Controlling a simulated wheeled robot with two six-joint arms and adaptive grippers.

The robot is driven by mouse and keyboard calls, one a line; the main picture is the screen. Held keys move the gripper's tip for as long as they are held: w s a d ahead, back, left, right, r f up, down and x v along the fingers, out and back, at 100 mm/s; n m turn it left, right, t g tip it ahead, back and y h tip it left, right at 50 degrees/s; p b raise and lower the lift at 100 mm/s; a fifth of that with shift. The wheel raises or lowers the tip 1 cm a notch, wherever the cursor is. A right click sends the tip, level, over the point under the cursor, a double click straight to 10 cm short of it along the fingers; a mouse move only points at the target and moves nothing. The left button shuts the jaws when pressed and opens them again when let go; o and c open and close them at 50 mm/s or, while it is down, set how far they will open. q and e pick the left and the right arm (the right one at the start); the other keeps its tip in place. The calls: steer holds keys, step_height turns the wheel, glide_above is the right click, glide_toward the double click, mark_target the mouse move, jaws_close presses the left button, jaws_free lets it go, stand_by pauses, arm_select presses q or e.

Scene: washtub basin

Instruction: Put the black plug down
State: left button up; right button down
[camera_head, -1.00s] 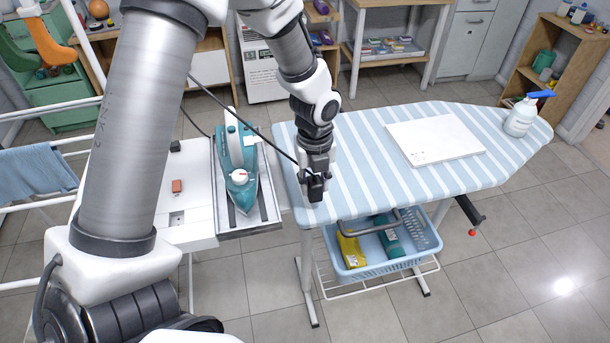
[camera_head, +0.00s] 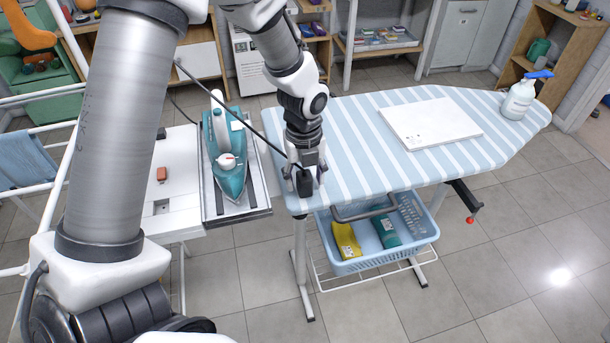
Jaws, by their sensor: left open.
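My left gripper (camera_head: 305,177) points down over the near left end of the striped ironing board (camera_head: 350,155). Its fingers are spread. The black plug (camera_head: 304,186) is between and just below the fingers, at the board's left corner, and appears to rest on the board. A thin black cord runs from the plug up to the left, across the iron. Contact between plug and fingers is hard to make out. My right gripper is not in view.
A teal iron (camera_head: 226,165) stands on a grey tray (camera_head: 250,205) left of the board. A white panel (camera_head: 430,122) and a spray bottle (camera_head: 518,98) are on the board. A blue basket (camera_head: 345,266) sits underneath. The board's middle is clear.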

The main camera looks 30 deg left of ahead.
mark_target(304, 174)
arm_select(q)
step_height(304, 174, up, 12)
steer(key=shift+r+p, duration=0.2)
steer(key=shift+p, duration=0.1)
steer(key=shift+s+a, duration=0.1)
stand_by(0.3)
